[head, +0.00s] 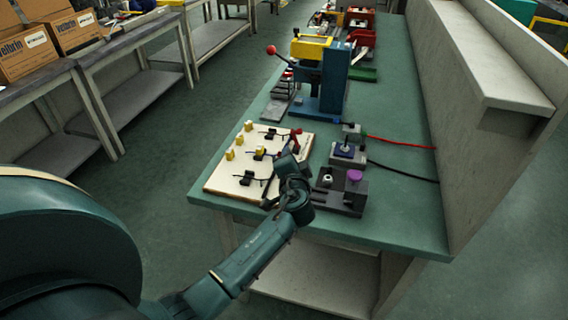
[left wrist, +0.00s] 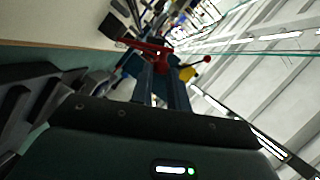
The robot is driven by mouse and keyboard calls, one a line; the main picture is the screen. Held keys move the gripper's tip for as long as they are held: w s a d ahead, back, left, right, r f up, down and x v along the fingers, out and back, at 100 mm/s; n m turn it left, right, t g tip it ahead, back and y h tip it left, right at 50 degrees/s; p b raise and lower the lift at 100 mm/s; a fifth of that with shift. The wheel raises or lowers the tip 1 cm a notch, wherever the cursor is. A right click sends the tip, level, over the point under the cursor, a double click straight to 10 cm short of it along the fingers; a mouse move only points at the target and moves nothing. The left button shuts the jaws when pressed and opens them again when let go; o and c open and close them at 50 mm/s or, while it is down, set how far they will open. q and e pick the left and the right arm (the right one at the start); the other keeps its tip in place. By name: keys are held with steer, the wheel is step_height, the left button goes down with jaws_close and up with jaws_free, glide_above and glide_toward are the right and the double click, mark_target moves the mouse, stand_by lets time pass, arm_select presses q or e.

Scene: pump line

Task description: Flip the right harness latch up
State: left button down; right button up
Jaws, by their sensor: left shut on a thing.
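The pale harness board (head: 222,178) lies on the near left of the green bench, with black clips and yellow blocks on it. A red latch (head: 296,133) stands at the board's right edge and stays partly hidden behind my gripper. My left gripper (head: 292,150) reaches over the board's right side. In the left wrist view the red latch (left wrist: 150,49) crosses the tips of my left gripper's fingers (left wrist: 160,68), which are shut on it. The exact tilt of the latch is hard to tell. My right gripper is in neither view.
A dark fixture with a purple knob (head: 354,175) stands close right of my gripper. A small block with a blue top (head: 346,151) sits behind it. A blue press (head: 325,80) with a red ball lever stands farther back. The bench's front right is clear.

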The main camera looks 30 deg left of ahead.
arm_select(q)
steer(key=shift+w+d+f+m+t+y+b, duration=0.15)
steer(key=shift+d+m+t+y+b, duration=0.15)
steer(key=shift+d+m+y+b, duration=0.25)
steer(key=shift+m, duration=0.25)
steer(key=c, duration=1.3)
jaws_free()
steer(key=shift+c, duration=0.2)
